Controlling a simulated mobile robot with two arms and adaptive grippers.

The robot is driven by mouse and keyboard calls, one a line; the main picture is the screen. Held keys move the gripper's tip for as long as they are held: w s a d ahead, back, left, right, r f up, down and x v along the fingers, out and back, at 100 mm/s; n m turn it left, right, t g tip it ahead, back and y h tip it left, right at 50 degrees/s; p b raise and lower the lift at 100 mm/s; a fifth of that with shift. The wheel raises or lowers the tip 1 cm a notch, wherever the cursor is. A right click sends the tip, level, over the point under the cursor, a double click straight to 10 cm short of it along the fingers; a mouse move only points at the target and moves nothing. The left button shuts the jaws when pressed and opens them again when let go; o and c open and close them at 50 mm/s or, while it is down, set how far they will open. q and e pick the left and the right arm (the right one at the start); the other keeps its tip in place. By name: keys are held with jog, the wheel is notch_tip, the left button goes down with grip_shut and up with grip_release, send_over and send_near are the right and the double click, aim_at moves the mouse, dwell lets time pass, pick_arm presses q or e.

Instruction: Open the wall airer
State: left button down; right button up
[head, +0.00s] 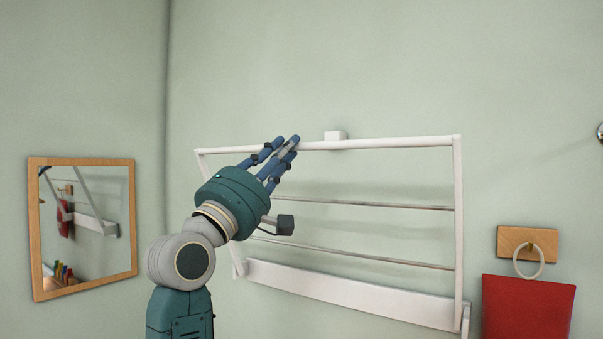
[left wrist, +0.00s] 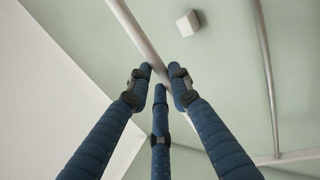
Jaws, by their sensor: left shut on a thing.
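The wall airer is a white frame with a top bar (head: 385,143), thin cross rails (head: 365,204) and a bottom board (head: 350,293) on the wall. My left gripper (head: 288,145) is shut on the top bar, left of its middle. The left wrist view shows its blue fingers (left wrist: 161,80) closed around the bar (left wrist: 133,30). A small white block (head: 335,135) sits on the wall behind the bar. In the left wrist view the block (left wrist: 188,24) is apart from the bar. The frame looks tilted out from the wall. My right gripper is not in view.
A wood-framed mirror (head: 133,215) hangs on the left wall and reflects the airer at an angle. A wooden hook plate (head: 510,243) with a ring and a red cloth (head: 527,308) hang to the right. The wall above the airer is bare.

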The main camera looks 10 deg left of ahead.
pick_arm(q)
jog(key=s+a+f+t+h+b, duration=0.1)
jog(key=s+a+f+t+b, duration=0.1)
jog(key=s+f+b, duration=0.2)
jog(key=shift+s+a+f+h+b, duration=0.25)
jog(key=shift+s+a+h+b, duration=0.05)
jog(key=shift+s+b, duration=0.85)
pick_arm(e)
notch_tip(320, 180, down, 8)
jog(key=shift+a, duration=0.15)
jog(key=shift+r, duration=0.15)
